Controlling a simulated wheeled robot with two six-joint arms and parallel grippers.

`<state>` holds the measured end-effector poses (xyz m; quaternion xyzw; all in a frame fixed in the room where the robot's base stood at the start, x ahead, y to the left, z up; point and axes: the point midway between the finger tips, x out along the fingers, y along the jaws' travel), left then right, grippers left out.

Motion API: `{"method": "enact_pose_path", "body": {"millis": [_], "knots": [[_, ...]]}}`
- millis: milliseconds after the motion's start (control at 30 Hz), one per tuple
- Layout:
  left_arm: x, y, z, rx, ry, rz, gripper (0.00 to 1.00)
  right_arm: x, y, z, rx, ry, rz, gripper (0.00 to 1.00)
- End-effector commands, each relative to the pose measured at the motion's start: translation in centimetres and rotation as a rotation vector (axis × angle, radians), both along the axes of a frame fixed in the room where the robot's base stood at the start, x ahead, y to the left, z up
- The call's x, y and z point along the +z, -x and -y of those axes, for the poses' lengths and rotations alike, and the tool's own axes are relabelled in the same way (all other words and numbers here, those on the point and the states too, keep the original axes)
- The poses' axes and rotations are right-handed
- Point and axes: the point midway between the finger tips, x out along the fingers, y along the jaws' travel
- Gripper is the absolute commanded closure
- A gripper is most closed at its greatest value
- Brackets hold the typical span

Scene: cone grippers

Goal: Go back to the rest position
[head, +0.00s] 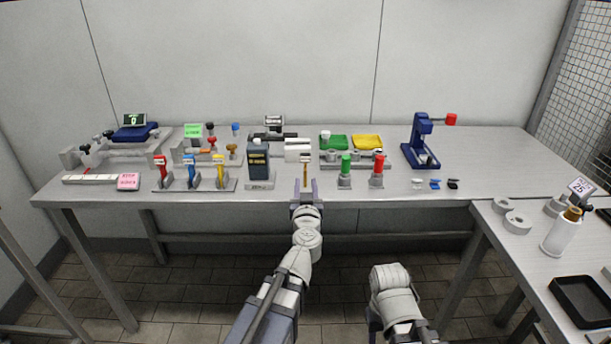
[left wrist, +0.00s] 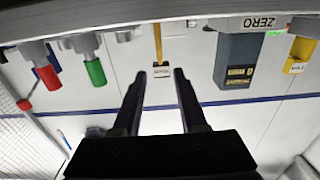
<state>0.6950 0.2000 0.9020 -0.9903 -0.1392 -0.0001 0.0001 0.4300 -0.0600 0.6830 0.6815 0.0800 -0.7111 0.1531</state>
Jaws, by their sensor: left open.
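My left gripper (head: 305,184) is open over the front edge of the long grey bench (head: 400,196). In the left wrist view, which is upside down, its two dark fingers (left wrist: 159,75) are spread with nothing held between them.
Green (head: 346,165) and red (head: 377,167) cylinders stand to the right. A blue press (head: 420,142) is farther right. A side table (head: 530,250) holds a white bottle (head: 560,236) and black tray.

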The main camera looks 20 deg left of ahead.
Motion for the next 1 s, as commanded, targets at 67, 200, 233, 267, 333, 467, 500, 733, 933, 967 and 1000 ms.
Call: {"method": "enact_pose_path", "body": {"millis": [67,200,233,267,333,467,500,733,933,967,1000], "knots": [[0.0,1.3,0.3,0.000,0.000,0.000,0.58,0.0,0.0,0.0,0.000,0.000,0.000,0.50],[0.0,1.9,0.5,0.001,0.000,0.000,0.58,0.0,0.0,0.0,0.000,0.000,0.000,0.50],[0.0,1.9,0.5,0.001,0.000,0.000,0.58,0.0,0.0,0.0,0.000,0.000,0.000,0.50],[0.0,1.9,0.5,0.001,0.000,0.000,0.58,0.0,0.0,0.0,0.000,0.000,0.000,0.50],[0.0,1.8,0.5,0.001,0.000,0.000,0.58,0.0,0.0,0.0,0.000,0.000,0.000,0.50],[0.0,1.8,0.5,-0.001,0.000,0.001,0.58,0.0,0.0,0.0,0.000,0.000,0.000,0.50],[0.1,1.7,0.7,-0.010,0.000,0.003,0.58,0.0,0.0,0.0,0.000,0.000,0.000,0.50],[0.2,0.7,6.6,-0.310,-0.004,0.011,0.58,0.0,0.0,0.0,0.000,0.000,0.000,0.50],[-5.7,2.9,13.1,-0.661,0.026,-0.266,0.58,0.0,0.0,0.0,0.000,0.000,0.000,0.50],[-7.0,3.5,13.6,-0.693,0.034,-0.333,0.58,0.0,0.0,0.0,0.000,0.000,0.000,0.50],[-8.8,4.5,13.9,-0.725,0.048,-0.430,0.58,0.0,0.0,0.0,0.000,0.000,0.000,0.50]]}}
